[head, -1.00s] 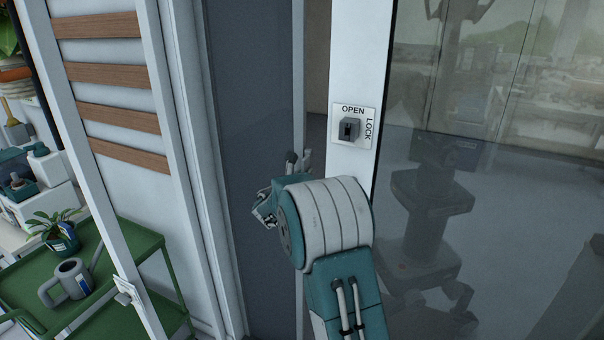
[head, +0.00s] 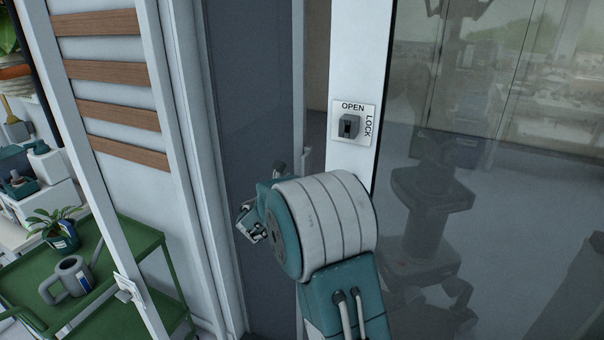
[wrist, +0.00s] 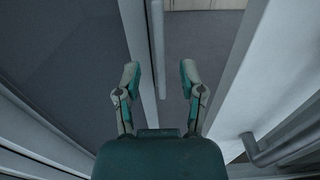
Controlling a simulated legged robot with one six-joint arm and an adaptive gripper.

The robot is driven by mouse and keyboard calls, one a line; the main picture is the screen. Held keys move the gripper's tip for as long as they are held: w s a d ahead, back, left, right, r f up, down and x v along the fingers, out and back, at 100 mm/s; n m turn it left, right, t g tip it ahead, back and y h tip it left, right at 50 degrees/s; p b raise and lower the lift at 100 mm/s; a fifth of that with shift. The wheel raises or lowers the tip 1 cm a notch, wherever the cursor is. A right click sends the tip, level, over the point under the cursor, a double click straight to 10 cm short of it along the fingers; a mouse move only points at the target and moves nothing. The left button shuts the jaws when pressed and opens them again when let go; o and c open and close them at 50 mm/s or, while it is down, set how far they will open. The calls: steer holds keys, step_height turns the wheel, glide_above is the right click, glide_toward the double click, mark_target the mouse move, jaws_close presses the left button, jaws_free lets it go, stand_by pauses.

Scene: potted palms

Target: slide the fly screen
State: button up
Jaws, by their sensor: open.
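The fly screen (head: 245,80) is a dark grey mesh panel standing upright left of the white door post. In the wrist view the fly screen (wrist: 65,60) fills the left, with a pale edge frame and an upright grey bar handle (wrist: 157,45) along it. My gripper (wrist: 159,78) is open and empty, one finger on each side of the bar's line. The bar's lower end shows between the fingertips; I cannot tell if they touch it. In the head view my gripper (head: 279,168) is mostly hidden behind my wrist.
A white post (head: 355,70) carries a knob plate (head: 348,125) marked OPEN and LOCK. Glass (head: 480,150) fills the right. A green cart (head: 100,240) with a grey watering can (head: 72,278) stands left. A grey pipe handle (wrist: 265,153) juts out at lower right.

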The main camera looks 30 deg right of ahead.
steer(key=v, duration=0.5)
steer(key=shift+s+a, duration=0.15)
steer(key=shift+a, duration=0.1)
steer(key=s+r+m+g+y, duration=0.15)
steer(key=s+m+g, duration=0.25)
steer(key=s+m, duration=0.5)
steer(key=s+r+m+g+y, duration=0.1)
steer(key=s+m+g+y, duration=0.35)
steer(key=s, duration=0.75)
steer(key=s+a+f+m+t+y, duration=0.1)
steer(key=s+a+m+t+y, duration=0.2)
steer(key=s+a+m+y, duration=0.5)
steer(key=s+a+m, duration=0.4)
steer(key=s+a, duration=0.1)
steer(key=shift+s+a+f, duration=0.15)
steer(key=shift+s+a, duration=0.05)
steer(key=shift+a, duration=0.2)
